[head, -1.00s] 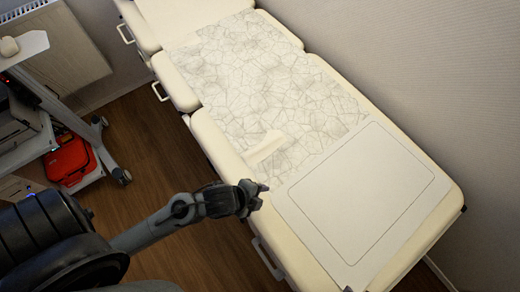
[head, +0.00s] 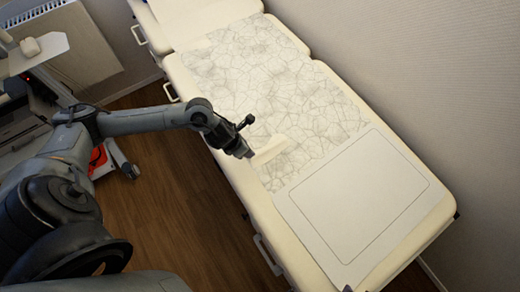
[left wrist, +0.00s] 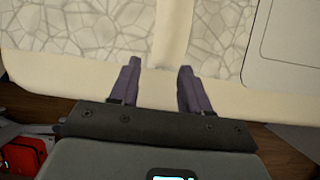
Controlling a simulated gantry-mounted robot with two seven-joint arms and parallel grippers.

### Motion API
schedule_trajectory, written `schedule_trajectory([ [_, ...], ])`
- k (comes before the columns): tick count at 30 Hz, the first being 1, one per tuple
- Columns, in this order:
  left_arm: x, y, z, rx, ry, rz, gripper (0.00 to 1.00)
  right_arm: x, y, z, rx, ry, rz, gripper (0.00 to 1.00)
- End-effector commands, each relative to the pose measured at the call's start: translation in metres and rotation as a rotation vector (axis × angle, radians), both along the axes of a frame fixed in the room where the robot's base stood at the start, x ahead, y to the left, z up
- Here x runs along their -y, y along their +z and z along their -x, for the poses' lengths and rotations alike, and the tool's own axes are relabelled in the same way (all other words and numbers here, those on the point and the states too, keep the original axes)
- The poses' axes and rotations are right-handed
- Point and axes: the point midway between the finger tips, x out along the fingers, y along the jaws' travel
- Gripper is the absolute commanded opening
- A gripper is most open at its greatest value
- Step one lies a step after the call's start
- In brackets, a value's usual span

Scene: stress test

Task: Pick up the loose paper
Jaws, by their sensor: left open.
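A loose paper strip (head: 268,151), plain and pale, lies on the crinkle-patterned sheet of the long cream bed, near the bed's left edge. In the left wrist view the paper (left wrist: 173,32) runs up from the area between my fingertips. My left gripper (head: 246,153) is open over the bed's left edge, beside the near end of the paper. In the left wrist view its two dark fingers (left wrist: 160,67) stand apart with nothing clearly held between them. I cannot tell the height of the fingertips above the bed. My right gripper is not in view.
A smooth white panel with a dark outline (head: 362,196) covers the bed's near end. The patterned sheet (head: 260,75) covers the middle. A cart (head: 40,60) with a red case (head: 97,158) stands left. A wall borders the bed on the right.

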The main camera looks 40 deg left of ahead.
Motion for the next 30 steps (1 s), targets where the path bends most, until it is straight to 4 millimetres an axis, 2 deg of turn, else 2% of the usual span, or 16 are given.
schedule_trajectory([
  [1,0.002,-0.01,-0.002,-0.002,0.001,0.001,0.47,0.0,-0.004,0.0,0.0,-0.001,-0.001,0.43],
  [3,0.003,-0.019,-0.006,-0.002,0.002,0.002,0.47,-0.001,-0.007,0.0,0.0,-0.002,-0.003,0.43],
  [14,0.006,-0.041,-0.015,0.0,0.001,0.002,0.47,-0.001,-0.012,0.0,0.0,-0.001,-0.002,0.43],
  [22,0.013,-0.073,-0.026,-0.002,0.003,0.003,0.47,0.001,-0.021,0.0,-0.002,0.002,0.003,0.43],
  [30,0.013,-0.083,-0.03,0.001,0.001,0.002,0.47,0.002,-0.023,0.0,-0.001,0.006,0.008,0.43],
])
